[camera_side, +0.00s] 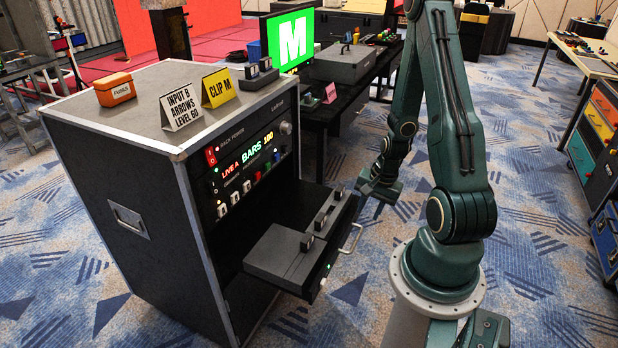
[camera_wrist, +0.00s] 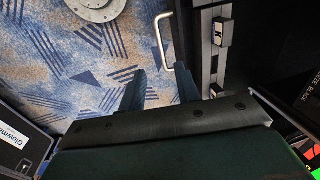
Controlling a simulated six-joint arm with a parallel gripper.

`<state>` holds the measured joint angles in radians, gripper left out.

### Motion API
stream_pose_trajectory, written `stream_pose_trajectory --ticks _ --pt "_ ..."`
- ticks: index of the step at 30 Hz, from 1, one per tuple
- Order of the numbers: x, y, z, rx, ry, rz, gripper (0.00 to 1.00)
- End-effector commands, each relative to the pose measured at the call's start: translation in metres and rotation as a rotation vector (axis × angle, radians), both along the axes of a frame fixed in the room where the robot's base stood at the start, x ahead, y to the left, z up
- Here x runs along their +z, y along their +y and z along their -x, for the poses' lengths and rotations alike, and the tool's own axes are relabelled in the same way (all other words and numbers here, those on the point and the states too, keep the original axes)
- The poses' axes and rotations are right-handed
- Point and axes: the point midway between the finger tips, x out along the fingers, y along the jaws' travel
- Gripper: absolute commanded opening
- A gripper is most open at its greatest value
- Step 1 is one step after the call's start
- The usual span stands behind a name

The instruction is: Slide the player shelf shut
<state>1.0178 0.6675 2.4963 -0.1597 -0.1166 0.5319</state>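The player shelf (camera_side: 328,262) is pulled out of the front of the black rack (camera_side: 110,170) in the side view. It carries dark player units (camera_side: 287,250). A pale bar handle (camera_side: 352,238) is on its outer face; the handle also shows in the wrist view (camera_wrist: 163,42), left of the dark shelf edge (camera_wrist: 200,48). My gripper (camera_side: 377,190) is above and beyond the handle, near the shelf's far outer corner. In the wrist view my gripper's (camera_wrist: 160,75) fingers are apart with nothing held. The handle shows past the fingertips; I cannot tell its depth from them.
Signs (camera_side: 182,107), an orange box (camera_side: 115,90) and a small dark device (camera_side: 258,76) sit on the rack top. A desk with a monitor (camera_side: 291,40) stands behind. Clear patterned carpet (camera_side: 535,215) lies around. A coloured drawer cabinet (camera_side: 592,130) stands at right.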

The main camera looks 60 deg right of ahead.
Motion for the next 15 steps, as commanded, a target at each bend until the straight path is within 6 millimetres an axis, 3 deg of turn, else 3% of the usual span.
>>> stream_pose_trajectory --ticks 15 --pt "-0.045 0.001 -0.008 0.001 0.001 -0.001 0.33"
